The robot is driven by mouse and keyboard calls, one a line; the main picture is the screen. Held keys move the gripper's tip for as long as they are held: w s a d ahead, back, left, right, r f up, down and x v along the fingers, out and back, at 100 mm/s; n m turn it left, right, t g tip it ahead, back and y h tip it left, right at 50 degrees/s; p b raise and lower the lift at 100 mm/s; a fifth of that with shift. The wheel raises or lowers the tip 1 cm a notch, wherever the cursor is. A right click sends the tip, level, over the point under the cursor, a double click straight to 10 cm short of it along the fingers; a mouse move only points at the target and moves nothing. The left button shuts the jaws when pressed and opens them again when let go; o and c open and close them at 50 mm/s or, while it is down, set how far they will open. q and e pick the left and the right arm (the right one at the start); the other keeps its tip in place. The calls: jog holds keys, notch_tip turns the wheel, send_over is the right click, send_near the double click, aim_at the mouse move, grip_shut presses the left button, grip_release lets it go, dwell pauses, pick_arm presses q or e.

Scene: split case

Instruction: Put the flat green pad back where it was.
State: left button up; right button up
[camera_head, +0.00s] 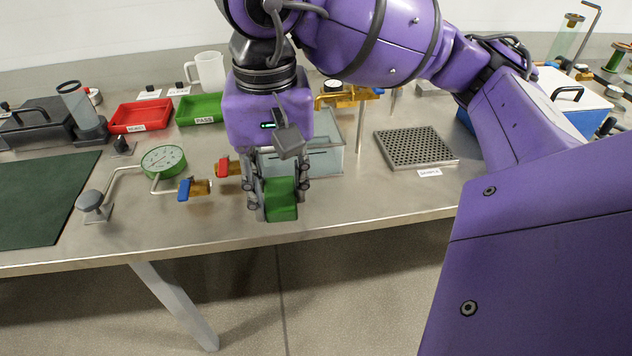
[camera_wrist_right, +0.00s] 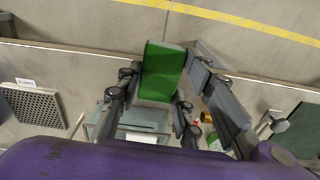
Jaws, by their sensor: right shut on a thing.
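The green pad (camera_head: 282,202) is a small green block between the fingers of my right gripper (camera_head: 277,188), near the table's front edge in the head view. My right gripper is shut on it, with a finger on each side. In the right wrist view the pad (camera_wrist_right: 161,68) shows its broad green face between the fingers (camera_wrist_right: 160,85). The fingers point down in the head view. Whether the pad touches the table is hard to tell. My left gripper is not in view.
A clear box (camera_head: 330,162) stands just behind my right gripper. Left of it are red- and blue-handled valves (camera_head: 194,188) and a green-rimmed gauge (camera_head: 164,162). A dark green mat (camera_head: 40,200) lies far left.

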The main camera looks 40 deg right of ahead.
jog(key=shift+s, duration=0.5)
jog(key=shift+s+d, duration=0.15)
jog(key=shift+n, duration=0.3)
jog(key=w+d+f, duration=0.9)
jog(key=shift+d, duration=0.25)
jog(key=shift+w+d+f, duration=0.2)
jog(key=shift+f, duration=0.2)
jog(key=shift+w+d+f, duration=0.1)
jog(key=shift+d+f, duration=0.05)
jog(key=shift+f, duration=1.5)
